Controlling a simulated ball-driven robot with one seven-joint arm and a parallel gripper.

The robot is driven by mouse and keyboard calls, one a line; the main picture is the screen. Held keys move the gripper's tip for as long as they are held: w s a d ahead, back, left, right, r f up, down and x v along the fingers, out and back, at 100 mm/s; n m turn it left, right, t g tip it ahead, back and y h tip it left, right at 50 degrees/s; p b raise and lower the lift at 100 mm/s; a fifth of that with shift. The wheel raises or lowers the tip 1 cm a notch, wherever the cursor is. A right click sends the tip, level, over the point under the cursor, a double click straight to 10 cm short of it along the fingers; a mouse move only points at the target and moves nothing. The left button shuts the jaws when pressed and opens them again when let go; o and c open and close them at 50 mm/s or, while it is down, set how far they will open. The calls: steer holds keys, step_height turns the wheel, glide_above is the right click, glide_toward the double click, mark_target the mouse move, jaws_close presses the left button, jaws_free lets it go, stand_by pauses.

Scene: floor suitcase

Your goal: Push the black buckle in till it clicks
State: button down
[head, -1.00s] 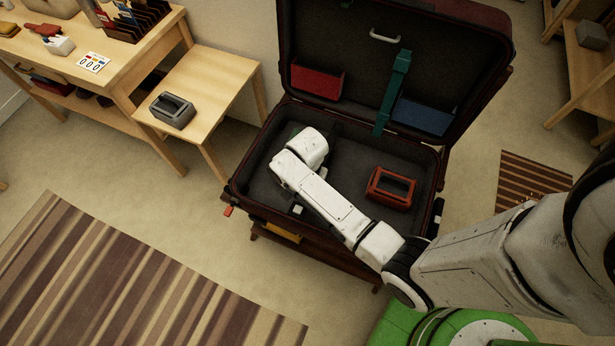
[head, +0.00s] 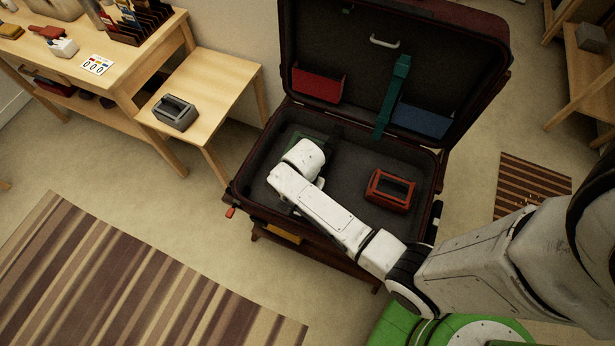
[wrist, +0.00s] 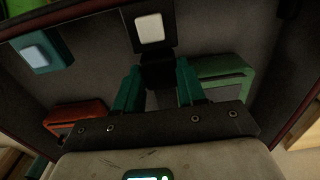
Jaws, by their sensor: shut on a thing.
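In the wrist view my gripper (wrist: 158,88) has its two teal fingers shut on a black buckle piece (wrist: 158,72). The black socket (wrist: 150,48) with a square white button is straight ahead of it. The held piece meets or overlaps the socket's near edge; I cannot tell how deep it sits. In the head view my arm hides the gripper and buckle inside the open suitcase (head: 243,196).
A teal buckle with a pale button (wrist: 40,55) lies left in the wrist view. A red box (head: 391,190) stands in the suitcase's right half. A green box (wrist: 222,78) is beside my gripper. A teal strap (head: 392,98) hangs on the raised lid.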

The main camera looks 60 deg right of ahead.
steer(key=c, duration=0.6)
jaws_free()
steer(key=shift+a+f, duration=0.1)
steer(key=shift+a, duration=0.15)
steer(key=shift+c, duration=0.2)
step_height(320, 180, up, 11)
steer(key=shift+p, duration=0.3)
steer(key=shift+f, duration=0.1)
